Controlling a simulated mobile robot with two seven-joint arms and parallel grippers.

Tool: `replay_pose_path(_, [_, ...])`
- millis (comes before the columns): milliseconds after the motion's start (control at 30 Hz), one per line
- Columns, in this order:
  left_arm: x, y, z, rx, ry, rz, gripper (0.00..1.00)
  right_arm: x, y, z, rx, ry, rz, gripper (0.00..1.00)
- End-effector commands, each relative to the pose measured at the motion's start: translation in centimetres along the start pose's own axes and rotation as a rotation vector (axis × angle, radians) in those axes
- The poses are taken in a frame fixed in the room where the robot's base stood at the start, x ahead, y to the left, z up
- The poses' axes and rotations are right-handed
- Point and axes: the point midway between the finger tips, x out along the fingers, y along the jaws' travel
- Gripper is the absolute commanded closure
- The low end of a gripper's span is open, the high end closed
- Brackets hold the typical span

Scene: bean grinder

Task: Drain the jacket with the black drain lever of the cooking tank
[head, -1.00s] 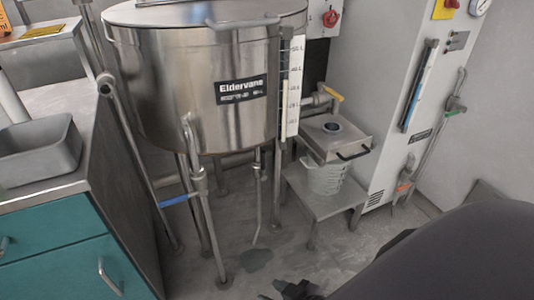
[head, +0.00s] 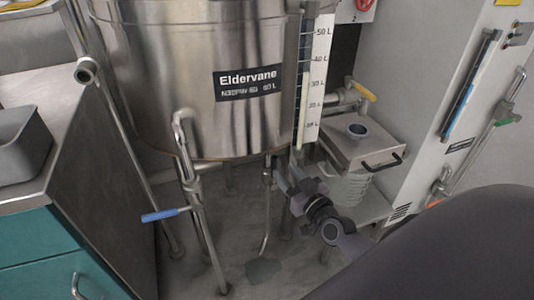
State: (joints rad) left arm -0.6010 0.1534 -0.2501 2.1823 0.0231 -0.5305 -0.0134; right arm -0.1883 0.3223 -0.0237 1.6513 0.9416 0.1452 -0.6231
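The steel cooking tank (head: 165,85) with the Eldervane label fills the upper middle of the head view. A thin drain pipe (head: 266,215) hangs under it, above a dark wet patch (head: 263,270) on the floor. My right gripper (head: 281,172) reaches up from the lower right to the tank's underside, just right of this pipe's top. Its fingers are small and dark there. I cannot tell whether they are open or touch anything. The black drain lever cannot be made out apart from the dark gripper. My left gripper is not in view.
A blue-handled valve (head: 165,214) is at the front left of the tank, and a yellow-handled valve (head: 364,91) at its right. A steel box (head: 345,145) sits over a white bucket (head: 345,187) on a low stand. A teal cabinet (head: 40,250) bounds the left.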

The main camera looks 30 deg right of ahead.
Motion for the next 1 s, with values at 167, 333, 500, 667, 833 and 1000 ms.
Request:
replay_pose_path(167, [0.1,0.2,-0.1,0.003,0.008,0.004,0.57,1.7,0.2,0.0,0.002,0.006,0.006,0.60])
replay_pose_path(333, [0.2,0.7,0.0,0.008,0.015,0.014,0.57,4.0,0.2,0.0,0.003,0.005,0.005,0.60])
replay_pose_path(500, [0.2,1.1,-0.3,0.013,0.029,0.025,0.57,5.9,0.1,0.0,0.003,0.004,0.004,0.60])
replay_pose_path(667, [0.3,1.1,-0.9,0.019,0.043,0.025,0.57,6.8,0.1,0.0,0.001,0.002,0.003,0.60])
replay_pose_path(833, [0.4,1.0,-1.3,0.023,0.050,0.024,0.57,7.0,0.1,0.0,0.001,0.001,0.003,0.60])
replay_pose_path(1000, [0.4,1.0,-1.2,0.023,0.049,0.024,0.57,7.0,0.1,0.0,0.001,0.001,0.003,0.64])
